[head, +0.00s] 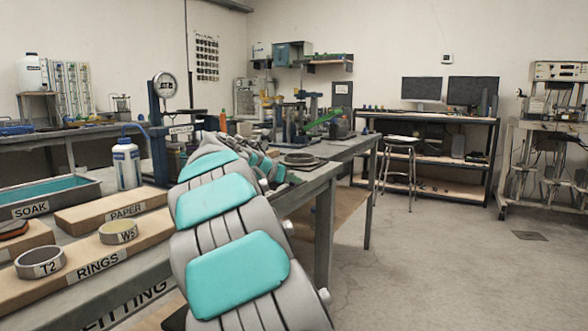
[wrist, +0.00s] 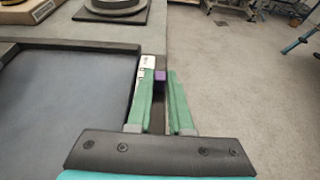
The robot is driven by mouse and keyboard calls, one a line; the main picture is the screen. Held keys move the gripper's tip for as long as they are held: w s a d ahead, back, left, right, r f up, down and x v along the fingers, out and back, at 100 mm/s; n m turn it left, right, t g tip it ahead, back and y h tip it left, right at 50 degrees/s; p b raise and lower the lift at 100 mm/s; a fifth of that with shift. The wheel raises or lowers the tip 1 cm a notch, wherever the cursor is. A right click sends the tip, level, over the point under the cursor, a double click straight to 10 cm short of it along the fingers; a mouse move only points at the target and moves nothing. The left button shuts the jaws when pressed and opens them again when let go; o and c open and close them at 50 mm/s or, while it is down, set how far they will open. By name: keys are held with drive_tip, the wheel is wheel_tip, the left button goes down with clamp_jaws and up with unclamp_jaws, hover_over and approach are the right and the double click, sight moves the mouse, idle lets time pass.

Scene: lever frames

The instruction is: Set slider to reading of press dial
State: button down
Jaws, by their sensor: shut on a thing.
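In the wrist view my gripper (wrist: 161,74) has two green fingers closed on a small purple slider knob (wrist: 160,80) at the bench's right edge. A white marked strip (wrist: 148,62) lies beside the knob, partly hidden by the left finger; its marks are too small to read. In the head view a round white press dial (head: 165,86) sits on top of a blue press (head: 159,120); its needle and figures are too small to read. The gripper and slider are hidden behind my arm in the head view.
A white bottle (head: 127,163), a SOAK tray (head: 45,198), a PAPER board (head: 112,209) and a RINGS board (head: 95,262) with rings T2 and W5 stand on the left bench. A dark round plate (wrist: 117,6) lies beyond the slider. The floor (head: 440,270) at right is clear.

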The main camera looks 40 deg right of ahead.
sight(269, 198)
drive_tip(key=shift+p+v, duration=0.65)
drive_tip(key=shift+v, duration=0.4)
drive_tip(key=shift+s+a+f, duration=0.2)
drive_tip(key=shift+a+f, duration=0.15)
drive_tip(key=shift+a, duration=0.1)
drive_tip(key=c, duration=0.8)
unclamp_jaws()
drive_tip(key=v, duration=0.7)
drive_tip(key=shift+s+a, duration=0.15)
drive_tip(key=shift+a, duration=0.15)
